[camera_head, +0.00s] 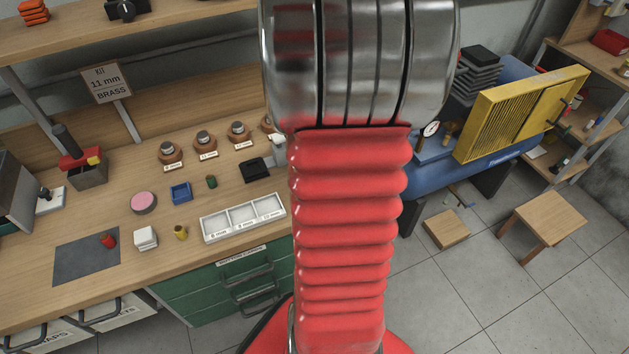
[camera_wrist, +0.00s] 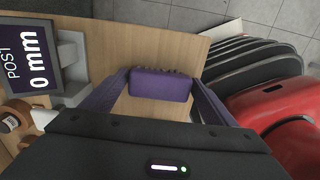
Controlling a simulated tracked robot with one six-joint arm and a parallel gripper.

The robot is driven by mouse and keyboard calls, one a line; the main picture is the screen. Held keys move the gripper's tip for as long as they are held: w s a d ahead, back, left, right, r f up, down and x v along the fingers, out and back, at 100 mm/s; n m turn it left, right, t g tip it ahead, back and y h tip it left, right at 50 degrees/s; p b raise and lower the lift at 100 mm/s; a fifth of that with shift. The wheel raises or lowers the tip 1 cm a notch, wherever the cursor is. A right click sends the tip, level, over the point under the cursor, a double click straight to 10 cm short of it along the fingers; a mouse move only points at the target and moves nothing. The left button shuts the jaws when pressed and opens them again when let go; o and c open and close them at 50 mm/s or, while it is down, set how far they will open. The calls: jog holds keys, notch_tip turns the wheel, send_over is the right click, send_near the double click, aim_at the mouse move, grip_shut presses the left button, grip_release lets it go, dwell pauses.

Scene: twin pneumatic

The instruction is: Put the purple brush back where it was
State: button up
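The purple brush (camera_wrist: 160,85) shows in the wrist view as a purple block with a dark bristly edge along its top. The two fingers of my gripper (camera_wrist: 160,88) reach its left and right sides and appear closed on it. Pale wood of the bench (camera_wrist: 120,35) lies behind the brush; I cannot tell whether the brush touches it. In the head view my red arm covers the middle, and neither gripper nor brush shows there.
A dark sign (camera_wrist: 28,55) on a grey stand and a round copper-coloured piece (camera_wrist: 14,118) are left in the wrist view. The head view shows a white compartment tray (camera_head: 243,217), a black block (camera_head: 255,169), a pink disc (camera_head: 144,202) and a grey mat (camera_head: 86,256).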

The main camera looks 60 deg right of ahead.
jog(key=shift+o, duration=0.9)
jog(key=shift+r, duration=0.1)
notch_tip(320, 180, up, 12)
dwell(0.6)
jog(key=w+a+r+m+t, duration=0.1)
jog(key=a+m, duration=0.5)
jog(key=a, duration=0.9)
jog(key=w+a+r+m+t, duration=0.1)
jog(key=a+r+m+t, duration=0.3)
jog(key=a, duration=1.2)
jog(key=shift+w+a+r+m+t, duration=0.15)
jog(key=shift+w+r+m+t, duration=0.25)
jog(key=shift+m, duration=0.5)
